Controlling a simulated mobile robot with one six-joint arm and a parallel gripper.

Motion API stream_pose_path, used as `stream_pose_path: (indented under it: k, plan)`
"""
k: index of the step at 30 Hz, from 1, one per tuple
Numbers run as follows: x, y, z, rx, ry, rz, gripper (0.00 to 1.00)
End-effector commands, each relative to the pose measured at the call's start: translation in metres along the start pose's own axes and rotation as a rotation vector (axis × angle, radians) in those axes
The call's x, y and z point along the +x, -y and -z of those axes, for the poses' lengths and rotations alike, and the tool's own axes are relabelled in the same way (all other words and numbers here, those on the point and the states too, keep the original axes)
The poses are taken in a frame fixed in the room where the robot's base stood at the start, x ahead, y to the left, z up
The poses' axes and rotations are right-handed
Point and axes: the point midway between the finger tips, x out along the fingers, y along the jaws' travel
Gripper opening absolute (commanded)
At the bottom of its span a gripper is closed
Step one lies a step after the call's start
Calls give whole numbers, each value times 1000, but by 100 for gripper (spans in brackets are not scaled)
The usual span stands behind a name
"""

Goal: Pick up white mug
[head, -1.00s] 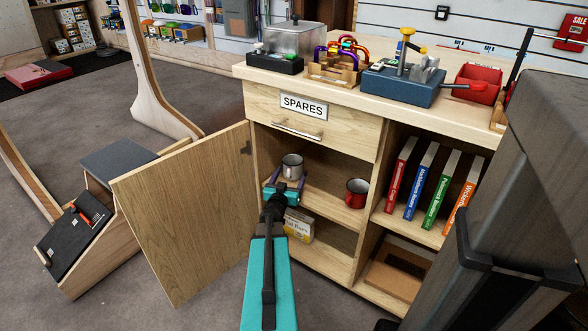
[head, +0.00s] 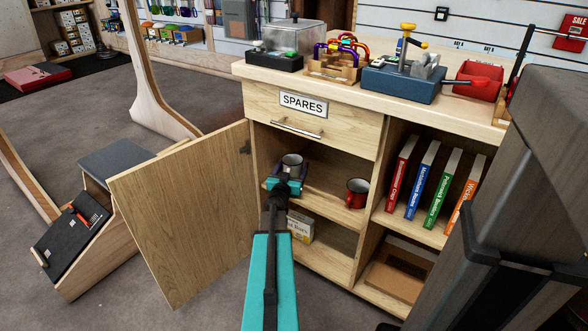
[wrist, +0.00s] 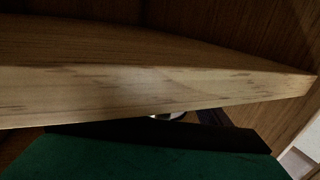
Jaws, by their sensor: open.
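A pale grey-white mug (head: 292,162) with a dark rim stands upright on the upper shelf (head: 330,200) inside the open cabinet under the SPARES drawer. My gripper (head: 289,173) is in the cabinet opening, open, with its fingers reaching toward the mug from the front. The gripper hides the mug's lower part, and I cannot tell whether a finger touches it. In the wrist view only a small bright sliver of the mug (wrist: 170,116) shows between a wooden edge and my green gripper body.
A red mug (head: 357,193) stands on the same shelf to the right. The open door (head: 185,215) is at the left. A wooden edge (wrist: 150,90) crosses the wrist view close up. A box (head: 300,229) sits on the shelf below. Books (head: 430,187) stand in the right compartment.

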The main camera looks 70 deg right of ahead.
Motion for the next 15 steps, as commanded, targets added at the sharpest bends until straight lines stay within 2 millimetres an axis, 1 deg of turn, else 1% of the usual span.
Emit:
stream_pose_path:
  k: [5, 6, 8, 9, 12, 15]
  plan:
    - [0, 0, 0, 0, 0, 0, 72]
    - [0, 0, 0, 0, 0, 0, 68]
    - [0, 0, 0, 0, 0, 1, 58]
    - [0, 0, 0, 0, 0, 1, 52]
    - [0, 1, 0, 0, -1, 0, 37]
    - [0, 1, 0, 0, -1, 1, 37]
